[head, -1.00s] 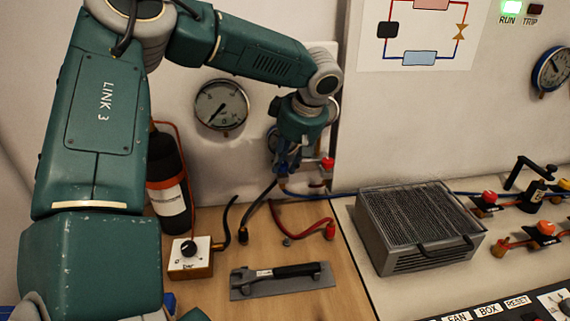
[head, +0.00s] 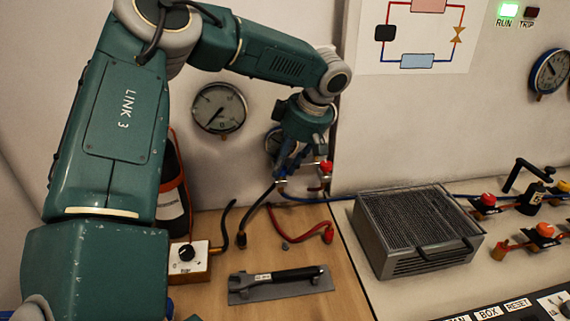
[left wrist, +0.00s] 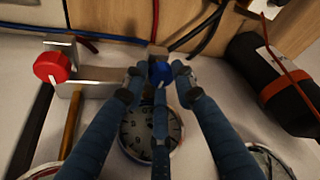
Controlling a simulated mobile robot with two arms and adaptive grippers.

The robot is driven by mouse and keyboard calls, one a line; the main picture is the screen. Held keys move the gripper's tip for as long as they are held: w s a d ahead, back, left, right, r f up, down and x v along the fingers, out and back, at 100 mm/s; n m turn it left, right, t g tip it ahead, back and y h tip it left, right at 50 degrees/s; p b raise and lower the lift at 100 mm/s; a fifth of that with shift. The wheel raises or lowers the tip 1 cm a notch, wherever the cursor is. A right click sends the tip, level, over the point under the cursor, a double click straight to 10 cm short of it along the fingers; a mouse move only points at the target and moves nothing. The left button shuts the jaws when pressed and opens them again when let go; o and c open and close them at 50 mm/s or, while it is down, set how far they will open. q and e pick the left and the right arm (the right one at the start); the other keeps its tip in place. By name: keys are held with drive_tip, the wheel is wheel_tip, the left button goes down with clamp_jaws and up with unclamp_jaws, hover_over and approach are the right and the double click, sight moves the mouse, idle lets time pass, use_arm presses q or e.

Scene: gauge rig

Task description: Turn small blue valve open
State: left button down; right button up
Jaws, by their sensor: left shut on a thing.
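The small blue valve (left wrist: 160,72) shows in the left wrist view as a blue knob with a white mark. It sits between the fingertips of my left gripper (left wrist: 159,80), which is shut on it. In the head view my left gripper (head: 283,177) points down at the pipework by the back wall. There the blue knob is mostly hidden by the fingers. My right gripper is in neither view.
A red knob (left wrist: 52,67) stands left of the blue valve on a metal bracket. A round gauge (left wrist: 150,133) lies behind the fingers.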

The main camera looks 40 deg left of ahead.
use_arm(q)
drive_tip(key=c, duration=1.5)
unclamp_jaws()
drive_tip(key=shift+a+r, duration=0.15)
drive_tip(key=shift+a, duration=0.15)
drive_tip(key=shift+o, duration=0.2)
drive_tip(key=shift+s, duration=0.2)
drive_tip(key=shift+w+d+r, duration=0.1)
drive_tip(key=shift+d+r, duration=0.05)
drive_tip(key=v, duration=0.7)
drive_tip(key=shift+r, duration=0.25)
